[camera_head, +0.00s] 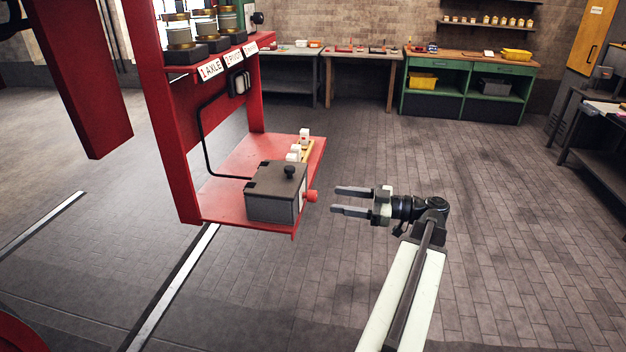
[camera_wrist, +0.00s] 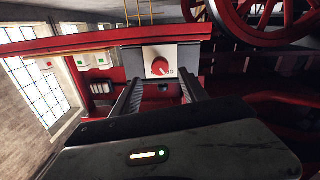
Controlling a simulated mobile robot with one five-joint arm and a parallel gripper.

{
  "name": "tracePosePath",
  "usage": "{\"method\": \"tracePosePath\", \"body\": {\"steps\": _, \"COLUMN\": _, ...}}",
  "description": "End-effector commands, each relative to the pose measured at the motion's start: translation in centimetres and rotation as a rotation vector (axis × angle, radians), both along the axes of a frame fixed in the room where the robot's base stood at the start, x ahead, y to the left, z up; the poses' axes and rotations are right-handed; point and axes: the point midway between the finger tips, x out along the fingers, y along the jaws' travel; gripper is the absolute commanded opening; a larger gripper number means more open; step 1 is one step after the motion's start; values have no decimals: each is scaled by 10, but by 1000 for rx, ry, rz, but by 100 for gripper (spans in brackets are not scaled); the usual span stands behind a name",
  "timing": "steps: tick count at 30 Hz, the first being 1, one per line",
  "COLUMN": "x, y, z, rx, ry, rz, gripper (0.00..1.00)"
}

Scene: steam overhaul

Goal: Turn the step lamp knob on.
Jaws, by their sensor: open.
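A red round knob (camera_head: 311,196) sticks out of the right side of a grey box (camera_head: 272,205) with a black ball on its lid. The box sits on a red shelf. In the wrist view the red knob (camera_wrist: 160,67) sits on a pale plate (camera_wrist: 172,54), with small marks beside it too small to read. My gripper (camera_head: 335,200) is open and empty, just right of the knob and pointing at it, with a small gap between. In the wrist view the knob appears between and beyond the fingertips.
The red shelf (camera_head: 230,168) also holds small white blocks (camera_head: 293,153) behind the box. A black pipe (camera_head: 203,140) runs to the box's left side. Stacked parts stand on the labelled shelf (camera_head: 222,62) above. Floor (camera_head: 480,220) right of my arm is clear.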

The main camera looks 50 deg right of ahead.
Motion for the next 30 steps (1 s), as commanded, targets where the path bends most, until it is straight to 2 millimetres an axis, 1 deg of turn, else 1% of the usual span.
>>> {"method": "tracePosePath", "body": {"steps": 2, "x": 2, "y": 1, "z": -2, "rx": 0, "ry": -1, "rz": 1, "gripper": 52}}
{"method": "tracePosePath", "body": {"steps": 5, "x": 11, "y": 7, "z": -2, "rx": 1, "ry": 1, "rz": 3, "gripper": 52}}
{"method": "tracePosePath", "body": {"steps": 12, "x": 50, "y": 30, "z": -3, "rx": 2, "ry": 3, "rz": 5, "gripper": 52}}
{"method": "tracePosePath", "body": {"steps": 15, "x": 62, "y": 36, "z": -3, "rx": 2, "ry": 3, "rz": 4, "gripper": 52}}
{"method": "tracePosePath", "body": {"steps": 19, "x": 69, "y": 40, "z": -3, "rx": 1, "ry": 4, "rz": 4, "gripper": 52}}
{"method": "tracePosePath", "body": {"steps": 26, "x": 70, "y": 40, "z": -3, "rx": 2, "ry": 4, "rz": 3, "gripper": 52}}
{"method": "tracePosePath", "body": {"steps": 27, "x": 70, "y": 40, "z": -3, "rx": 2, "ry": 4, "rz": 4, "gripper": 40}}
{"method": "tracePosePath", "body": {"steps": 29, "x": 70, "y": 40, "z": -3, "rx": 2, "ry": 4, "rz": 4, "gripper": 24}}
{"method": "tracePosePath", "body": {"steps": 30, "x": 70, "y": 40, "z": -3, "rx": 2, "ry": 4, "rz": 4, "gripper": 13}}
